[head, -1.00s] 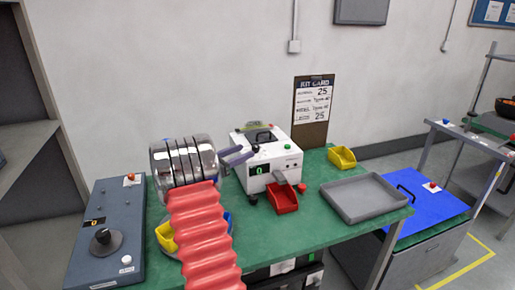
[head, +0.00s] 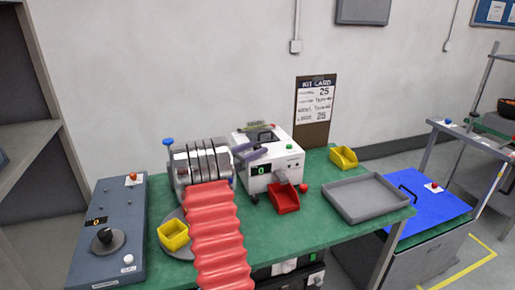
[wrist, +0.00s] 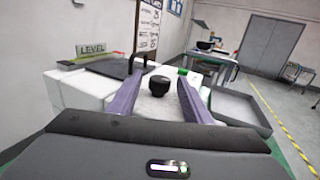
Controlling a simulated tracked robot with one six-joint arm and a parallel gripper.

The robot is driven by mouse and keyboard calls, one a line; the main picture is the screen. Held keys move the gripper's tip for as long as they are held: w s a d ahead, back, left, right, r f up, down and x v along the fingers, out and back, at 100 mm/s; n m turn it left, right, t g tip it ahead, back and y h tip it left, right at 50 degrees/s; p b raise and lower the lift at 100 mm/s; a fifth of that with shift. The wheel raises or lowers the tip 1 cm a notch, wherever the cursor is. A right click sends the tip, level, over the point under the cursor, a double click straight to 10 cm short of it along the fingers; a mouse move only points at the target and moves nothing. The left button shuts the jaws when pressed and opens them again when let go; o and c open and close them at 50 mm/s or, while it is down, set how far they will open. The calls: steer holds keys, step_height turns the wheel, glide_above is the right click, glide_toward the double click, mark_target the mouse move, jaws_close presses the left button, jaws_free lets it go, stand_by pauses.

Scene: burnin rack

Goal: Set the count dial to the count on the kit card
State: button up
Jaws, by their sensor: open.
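The kit card (head: 317,100) hangs on a clipboard on the wall and reads 25 on its top and bottom lines. The white counter box (head: 271,161) stands on the green bench below it, with a green display (head: 262,170) that reads 0.
A grey panel (head: 112,225) with a black knob and an orange display stands at left. A red bin (head: 284,199) is at the box's front. Yellow bins (head: 173,235) (head: 344,158) and a grey tray (head: 366,198) sit on the bench. Open bench lies between box and tray.

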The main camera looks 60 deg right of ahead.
steer(key=shift+x, duration=0.85)
steer(key=shift+c, duration=0.3)
steer(key=c, duration=1)
steer(key=shift+n+t+h, duration=0.4)
steer(key=shift+n+t, duration=0.3)
steer(key=shift+t, duration=0.3)
steer(key=shift+n+t+h, duration=0.3)
steer(key=shift+n+t, duration=1.2)
steer(key=shift+t, duration=0.8)
steer(key=shift+n+t, duration=1.3)
steer(key=shift+t, duration=0.8)
steer(key=shift+w+n+t+y, duration=0.1)
steer(key=shift+n+t+y, duration=0.35)
steer(key=shift+t, duration=0.25)
